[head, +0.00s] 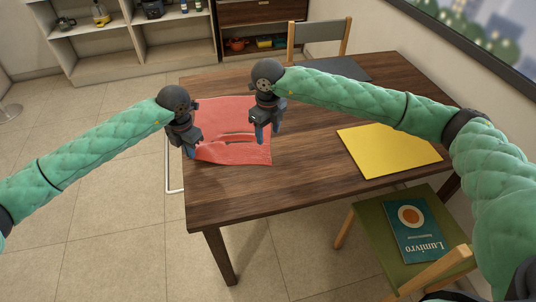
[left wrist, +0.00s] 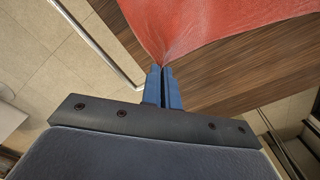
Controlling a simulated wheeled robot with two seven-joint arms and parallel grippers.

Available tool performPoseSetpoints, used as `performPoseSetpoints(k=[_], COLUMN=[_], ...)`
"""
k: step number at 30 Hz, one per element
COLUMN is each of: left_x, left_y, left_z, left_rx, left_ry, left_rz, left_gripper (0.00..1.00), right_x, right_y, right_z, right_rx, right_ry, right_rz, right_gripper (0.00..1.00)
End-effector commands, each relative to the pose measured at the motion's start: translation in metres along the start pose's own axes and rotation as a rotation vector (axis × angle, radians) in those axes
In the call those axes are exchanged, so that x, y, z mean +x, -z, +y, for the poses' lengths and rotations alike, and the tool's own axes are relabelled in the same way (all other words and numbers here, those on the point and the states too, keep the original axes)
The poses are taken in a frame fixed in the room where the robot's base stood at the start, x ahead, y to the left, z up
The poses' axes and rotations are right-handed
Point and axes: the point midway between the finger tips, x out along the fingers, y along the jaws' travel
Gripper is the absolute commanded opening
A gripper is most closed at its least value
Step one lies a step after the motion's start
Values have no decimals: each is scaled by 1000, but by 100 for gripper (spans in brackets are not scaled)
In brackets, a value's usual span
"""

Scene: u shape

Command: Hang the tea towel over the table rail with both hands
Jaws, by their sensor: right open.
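The red tea towel (head: 225,115) lies on the left part of the wooden table (head: 310,160), with wrinkles or folds across its middle. My left gripper (head: 190,152) is at the towel's left edge. In the left wrist view its blue fingers (left wrist: 163,88) are together and the towel cloth (left wrist: 210,25) draws to a point between them. My right gripper (head: 267,138) is open over the towel's right edge; whether it touches the cloth I cannot tell. The pale table rail (head: 168,165) runs along the table's left side, and it also shows in the left wrist view (left wrist: 100,50).
A yellow sheet (head: 388,150) lies on the table's right side and a grey one (head: 342,68) at the back. A green chair seat (head: 375,240) with a teal book (head: 413,230) stands front right. Another chair (head: 320,38) and shelves (head: 135,40) are behind. Floor left of the table is clear.

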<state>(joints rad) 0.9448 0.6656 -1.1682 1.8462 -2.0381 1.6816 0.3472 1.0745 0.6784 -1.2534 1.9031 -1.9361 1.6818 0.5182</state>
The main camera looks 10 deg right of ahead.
Motion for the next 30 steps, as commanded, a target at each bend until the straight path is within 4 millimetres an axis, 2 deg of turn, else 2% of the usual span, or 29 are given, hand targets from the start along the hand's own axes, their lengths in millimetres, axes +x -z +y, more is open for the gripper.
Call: performPoseSetpoints(k=[5, 21, 30], left_x=[0, 0, 0], left_y=[0, 0, 0], left_z=[0, 0, 0], left_rx=[0, 0, 0], left_ry=[0, 0, 0], left_rz=[0, 0, 0], left_gripper=[0, 0, 0], right_x=[12, 75, 97], right_y=[1, 1, 1], right_z=[0, 0, 0], right_rx=[1, 0, 1], right_ry=[-1, -1, -1], right_rz=[3, 3, 2], right_gripper=[55, 55, 55])
